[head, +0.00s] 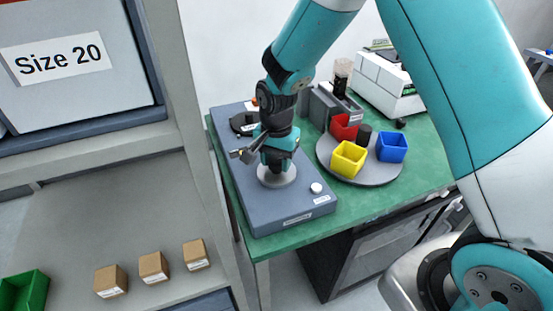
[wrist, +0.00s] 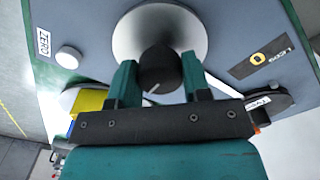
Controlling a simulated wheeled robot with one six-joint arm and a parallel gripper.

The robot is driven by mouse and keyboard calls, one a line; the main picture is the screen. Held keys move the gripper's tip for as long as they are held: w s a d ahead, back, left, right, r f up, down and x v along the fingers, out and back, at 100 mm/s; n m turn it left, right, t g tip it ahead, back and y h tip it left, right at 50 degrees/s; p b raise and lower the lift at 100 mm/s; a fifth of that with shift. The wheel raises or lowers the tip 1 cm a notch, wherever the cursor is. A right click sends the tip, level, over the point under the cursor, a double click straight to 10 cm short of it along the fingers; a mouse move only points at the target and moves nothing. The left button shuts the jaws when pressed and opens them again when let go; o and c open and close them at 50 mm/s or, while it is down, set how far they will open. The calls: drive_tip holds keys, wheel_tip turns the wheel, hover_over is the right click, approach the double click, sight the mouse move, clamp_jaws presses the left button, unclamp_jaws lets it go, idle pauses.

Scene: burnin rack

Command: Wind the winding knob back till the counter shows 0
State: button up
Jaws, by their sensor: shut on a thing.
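The winding knob (wrist: 160,70) is dark, with a pale pointer mark, and sits at the middle of a pale round disc. The disc (head: 277,179) shows on the blue-grey box (head: 258,214) in the head view, where my gripper hides the knob. My gripper (head: 277,168) points down over the disc. In the wrist view my gripper's teal fingers (wrist: 159,76) are shut on the knob, one on each side. The counter (wrist: 258,58) is a dark window with a yellow digit that looks like 0, beside a partly readable label.
A white button (head: 316,188) with a ZERO label (wrist: 44,43) is on the same box. To the right, a grey round tray (head: 375,179) bears yellow (head: 348,159), red (head: 343,128) and blue bins (head: 391,147). A shelf with small cartons (head: 153,267) stands left.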

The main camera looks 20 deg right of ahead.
sight(277, 159)
drive_tip(key=o, duration=0.9)
drive_tip(key=shift+o, duration=0.2)
drive_tip(key=shift+r, duration=0.15)
wheel_tip(277, 159, up, 17)
drive_tip(key=b, duration=0.1)
drive_tip(key=shift+b, duration=0.35)
drive_tip(key=shift+r, duration=0.1)
drive_tip(key=s+a+n+y, duration=0.2)
drive_tip(key=s+n, duration=0.6)
drive_tip(key=s, duration=0.4)
drive_tip(key=s+a+r+n+y, duration=0.1)
drive_tip(key=s+a+n+y, duration=0.1)
drive_tip(key=s+n, duration=0.6)
drive_tip(key=s, duration=0.4)
drive_tip(key=shift+s+a+r, duration=0.3)
drive_tip(key=shift+s, duration=0.1)
